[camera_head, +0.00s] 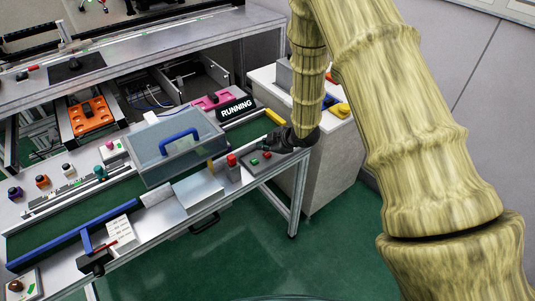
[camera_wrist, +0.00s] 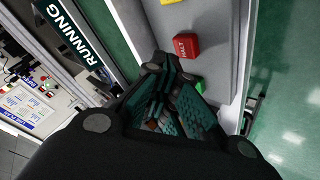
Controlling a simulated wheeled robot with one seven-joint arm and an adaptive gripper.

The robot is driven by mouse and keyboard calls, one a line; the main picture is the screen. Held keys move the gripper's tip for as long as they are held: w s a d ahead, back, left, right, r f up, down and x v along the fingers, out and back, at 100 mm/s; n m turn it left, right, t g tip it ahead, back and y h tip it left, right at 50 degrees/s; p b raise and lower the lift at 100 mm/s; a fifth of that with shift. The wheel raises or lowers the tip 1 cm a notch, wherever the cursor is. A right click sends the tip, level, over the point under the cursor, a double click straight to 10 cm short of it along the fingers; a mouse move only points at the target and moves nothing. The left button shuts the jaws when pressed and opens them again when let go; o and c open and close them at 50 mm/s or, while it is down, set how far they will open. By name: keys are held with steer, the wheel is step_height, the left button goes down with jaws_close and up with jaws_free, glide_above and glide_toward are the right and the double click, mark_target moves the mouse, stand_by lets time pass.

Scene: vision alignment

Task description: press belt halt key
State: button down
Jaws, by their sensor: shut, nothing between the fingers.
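The red key (camera_wrist: 185,47), lettered HALT, sits on a grey strip in the wrist view, between a yellow key (camera_wrist: 186,17) and a green key (camera_wrist: 199,87). In the head view a red button (camera_head: 267,154) and a green button (camera_head: 254,162) show on a small panel at the right end of the belt table. My gripper (camera_head: 268,141) is shut and empty, close above that panel. In the wrist view my gripper (camera_wrist: 160,62) has its tips left of and below the red key, apart from it in the picture; contact cannot be told.
A black RUNNING sign (camera_head: 237,109) stands behind the panel. A clear cover with a blue handle (camera_head: 179,136) sits over the belt. A red-topped post (camera_head: 231,160) stands left of the panel. A white cabinet (camera_head: 335,155) is to the right.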

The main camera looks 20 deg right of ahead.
mark_target(265, 155)
steer(key=shift+f, duration=0.2)
steer(key=shift+f, duration=0.25)
steer(key=shift+f+b, duration=0.45)
steer(key=shift+b, duration=0.1)
stand_by(1.0)
steer(key=shift+r, duration=0.2)
steer(key=shift+r+p, duration=0.65)
steer(key=shift+r, duration=0.05)
steer(key=shift+r, duration=0.1)
steer(key=shift+r+p, duration=1.7)
steer(key=shift+r, duration=0.75)
